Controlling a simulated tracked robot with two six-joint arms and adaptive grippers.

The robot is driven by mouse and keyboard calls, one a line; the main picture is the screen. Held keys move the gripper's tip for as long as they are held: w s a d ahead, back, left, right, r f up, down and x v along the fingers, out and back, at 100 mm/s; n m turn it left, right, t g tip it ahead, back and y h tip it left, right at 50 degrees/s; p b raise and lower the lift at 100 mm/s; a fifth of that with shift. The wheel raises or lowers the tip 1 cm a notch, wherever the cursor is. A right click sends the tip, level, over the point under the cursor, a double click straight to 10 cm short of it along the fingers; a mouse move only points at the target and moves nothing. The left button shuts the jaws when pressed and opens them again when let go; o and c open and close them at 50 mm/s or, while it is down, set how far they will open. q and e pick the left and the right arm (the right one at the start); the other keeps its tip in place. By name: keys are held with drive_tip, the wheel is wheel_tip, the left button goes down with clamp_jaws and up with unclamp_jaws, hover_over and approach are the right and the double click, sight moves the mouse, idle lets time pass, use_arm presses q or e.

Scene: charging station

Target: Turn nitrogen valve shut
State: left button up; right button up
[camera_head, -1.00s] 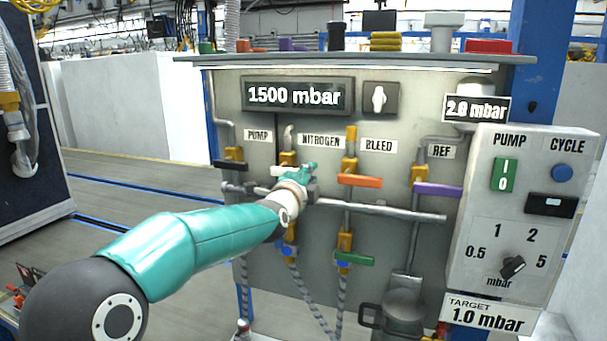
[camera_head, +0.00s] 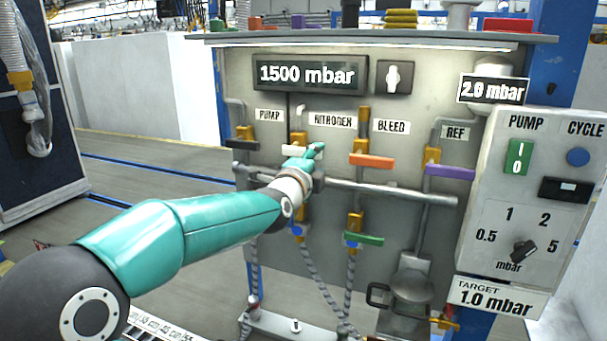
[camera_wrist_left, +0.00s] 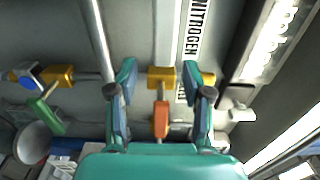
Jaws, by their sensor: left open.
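The NITROGEN label (camera_head: 333,120) is on the grey valve panel (camera_head: 300,255) and also shows in the left wrist view (camera_wrist_left: 194,28). A yellow valve with an orange handle (camera_head: 372,161) sits on the pipe between the NITROGEN and BLEED labels; its handle lies crosswise. My left gripper (camera_head: 316,152) is open in front of the panel, left of the orange handle. In the left wrist view the orange handle (camera_wrist_left: 161,118) shows between the open fingers (camera_wrist_left: 164,85).
A black handle (camera_head: 240,144), a purple handle (camera_head: 450,172) and a green handle (camera_head: 365,239) are around the work area. A horizontal metal pipe (camera_head: 400,193) crosses the panel. A grey control box (camera_head: 480,215) juts out at right. Open floor lies at left.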

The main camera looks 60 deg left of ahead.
use_arm(q)
drive_tip(key=v, duration=0.8)
drive_tip(key=shift+s+d, duration=0.2)
drive_tip(key=shift+f, duration=0.15)
